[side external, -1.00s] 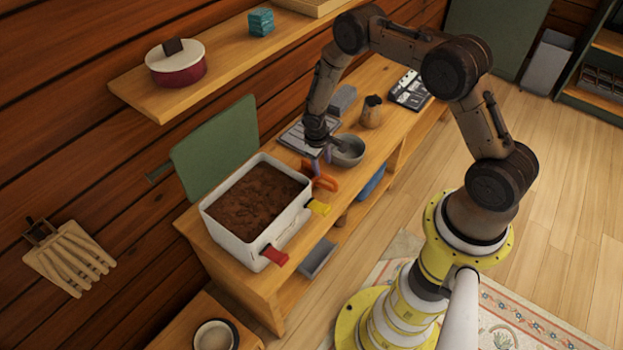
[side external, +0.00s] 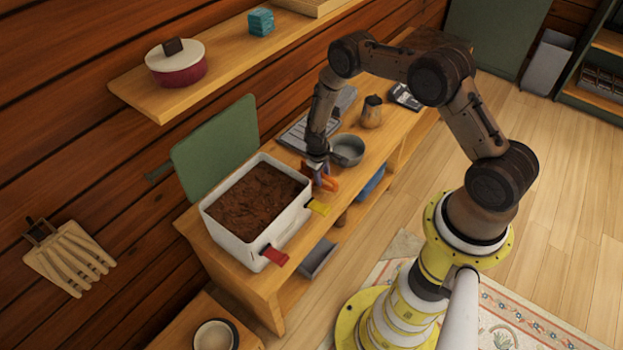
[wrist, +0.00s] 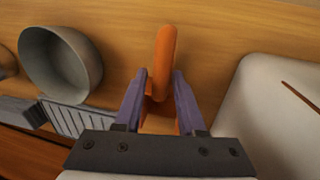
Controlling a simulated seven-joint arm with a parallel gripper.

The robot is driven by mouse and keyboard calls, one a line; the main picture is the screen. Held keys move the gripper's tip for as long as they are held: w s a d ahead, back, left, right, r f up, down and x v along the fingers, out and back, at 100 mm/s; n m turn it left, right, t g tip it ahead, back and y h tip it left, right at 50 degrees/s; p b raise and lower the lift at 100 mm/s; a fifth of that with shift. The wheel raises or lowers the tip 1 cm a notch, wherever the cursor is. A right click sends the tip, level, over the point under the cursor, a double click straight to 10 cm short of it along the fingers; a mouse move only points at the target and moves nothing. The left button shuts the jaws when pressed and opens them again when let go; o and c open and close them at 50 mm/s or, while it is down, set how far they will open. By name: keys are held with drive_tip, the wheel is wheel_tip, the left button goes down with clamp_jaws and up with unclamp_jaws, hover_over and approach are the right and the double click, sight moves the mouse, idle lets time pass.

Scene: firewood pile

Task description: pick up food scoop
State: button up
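An orange object, apparently the food scoop (side external: 329,183), lies on the wooden bench beside the white bin. In the wrist view the orange scoop's (wrist: 165,50) rounded handle points away between my two purple fingers, and its nearer part is partly hidden by them. My gripper (side external: 320,168) is low over the scoop in the side view. In the wrist view my gripper (wrist: 160,76) is open, with one finger on each side of the orange part. A gap shows on the left side; I cannot tell whether the right finger touches.
A grey bowl (side external: 348,150) sits just behind the scoop. A shelf (side external: 225,62) hangs above.

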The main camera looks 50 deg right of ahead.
clamp_jaws()
drive_tip(key=shift+r, duration=0.5)
wheel_tip(320, 180, up, 2)
drive_tip(key=shift+r, duration=0.25)
drive_tip(key=s+a+r, duration=0.4)
drive_tip(key=s+r, duration=0.5)
drive_tip(key=s, duration=0.4)
drive_tip(key=shift+s+r, duration=0.2)
drive_tip(key=shift+r, duration=0.05)
